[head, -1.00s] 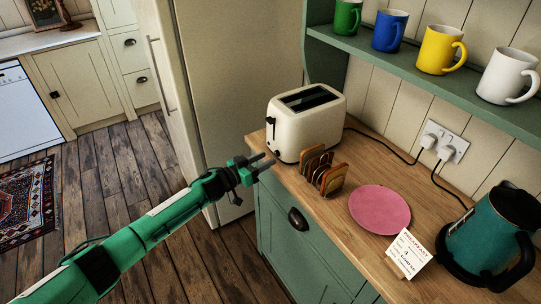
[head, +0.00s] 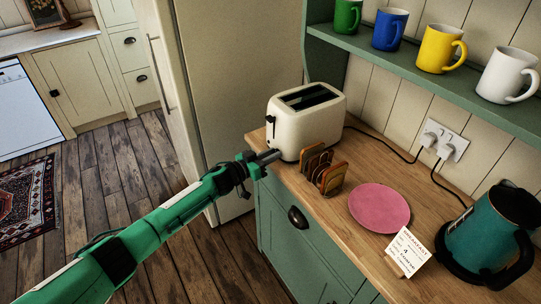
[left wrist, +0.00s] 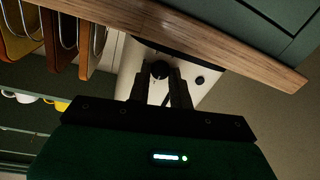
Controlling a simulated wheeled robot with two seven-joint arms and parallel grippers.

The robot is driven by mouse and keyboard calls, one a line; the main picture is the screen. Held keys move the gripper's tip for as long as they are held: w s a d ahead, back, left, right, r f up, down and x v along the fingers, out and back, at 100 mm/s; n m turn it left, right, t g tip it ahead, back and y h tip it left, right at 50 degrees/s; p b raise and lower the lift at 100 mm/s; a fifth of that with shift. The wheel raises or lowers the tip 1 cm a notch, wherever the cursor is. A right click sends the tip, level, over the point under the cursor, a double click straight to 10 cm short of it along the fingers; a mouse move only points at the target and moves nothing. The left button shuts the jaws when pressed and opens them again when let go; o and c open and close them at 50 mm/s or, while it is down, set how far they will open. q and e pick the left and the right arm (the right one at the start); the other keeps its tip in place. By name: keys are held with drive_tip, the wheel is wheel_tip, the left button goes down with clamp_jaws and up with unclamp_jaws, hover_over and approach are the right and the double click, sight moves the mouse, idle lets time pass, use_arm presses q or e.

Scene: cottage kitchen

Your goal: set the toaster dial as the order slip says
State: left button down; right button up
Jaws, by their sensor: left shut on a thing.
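The cream toaster (head: 310,128) stands at the back of the wooden counter. Its end face also shows upside down in the left wrist view (left wrist: 213,77), with a round black dial (left wrist: 160,71) on it. My left gripper (head: 274,155) is at the toaster's lower left end. In the left wrist view its two fingers (left wrist: 163,82) are shut on the dial, one on each side. The dial's setting cannot be read. The white order slip (head: 408,252) stands at the counter's front right. Its heading looks like "BREAKFAST" and a "4" seems to show below. My right gripper is not in view.
A toast rack with toast (head: 324,170) stands close to the toaster and the left gripper. A pink plate (head: 379,208) and a teal kettle (head: 490,235) are to the right. Several mugs stand on the green shelf (head: 415,65) above. A fridge (head: 235,80) is behind.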

use_arm(q)
drive_tip(key=m+b, duration=0.3)
drive_tip(key=m, duration=0.2)
drive_tip(key=shift+m, duration=0.4)
drive_tip(key=c, duration=1.3)
unclamp_jaws()
drive_tip(key=shift+o, duration=0.2)
drive_tip(key=b+v, duration=0.1)
drive_tip(key=v, duration=1.2)
drive_tip(key=shift+s+a+f+b, duration=0.2)
drive_tip(key=shift+a+f+b, duration=0.1)
drive_tip(key=shift+f+b, duration=0.05)
